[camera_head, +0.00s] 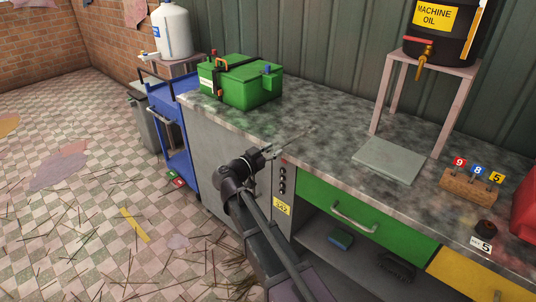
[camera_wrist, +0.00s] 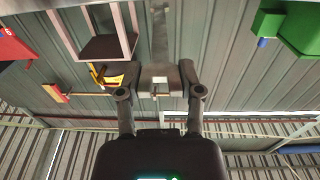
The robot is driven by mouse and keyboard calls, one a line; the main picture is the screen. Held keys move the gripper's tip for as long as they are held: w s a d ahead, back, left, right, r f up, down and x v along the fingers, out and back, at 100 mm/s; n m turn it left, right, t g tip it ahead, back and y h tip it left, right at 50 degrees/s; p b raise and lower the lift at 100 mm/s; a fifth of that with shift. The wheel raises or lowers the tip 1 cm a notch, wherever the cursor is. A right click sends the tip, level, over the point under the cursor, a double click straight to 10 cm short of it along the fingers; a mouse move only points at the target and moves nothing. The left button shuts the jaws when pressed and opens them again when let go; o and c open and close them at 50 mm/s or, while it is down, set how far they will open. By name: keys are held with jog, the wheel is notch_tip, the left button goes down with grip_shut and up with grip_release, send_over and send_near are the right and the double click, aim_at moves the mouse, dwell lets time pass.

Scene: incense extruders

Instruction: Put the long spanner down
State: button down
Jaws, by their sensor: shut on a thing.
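My gripper (camera_head: 269,153) is over the front edge of the grey mottled bench top (camera_head: 330,150), left of the green drawer. It is shut on the long spanner (camera_head: 293,139), a thin grey tool that points away from me, up and to the right over the bench. In the wrist view, which looks upside down, my gripper (camera_wrist: 157,78) has its two fingers on either side of the spanner's near part. The spanner's grey shaft (camera_wrist: 160,30) runs to the top edge of that view. I cannot tell whether the spanner touches the bench.
A green toolbox (camera_head: 240,82) stands at the bench's left end. A pale flat plate (camera_head: 388,160) lies by the stand (camera_head: 440,65) under the machine oil drum (camera_head: 452,35). A wooden block with numbered tags (camera_head: 470,187) is at right. The bench between toolbox and plate is clear.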

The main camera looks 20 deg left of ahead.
jog(key=shift+w+a, duration=0.35)
jog(key=shift+w, duration=0.1)
jog(key=shift+w+a+f+b, duration=0.3)
jog(key=shift+f+b, duration=0.3)
jog(key=shift+w+a+f+b, duration=0.25)
jog(key=shift+w+f+b, duration=0.1)
jog(key=shift+f+b, duration=0.2)
jog(key=shift+w+a+f+b, duration=0.3)
jog(key=shift+f+b, duration=0.3)
jog(key=shift+f, duration=0.2)
jog(key=shift+c, duration=1.3)
grip_release()
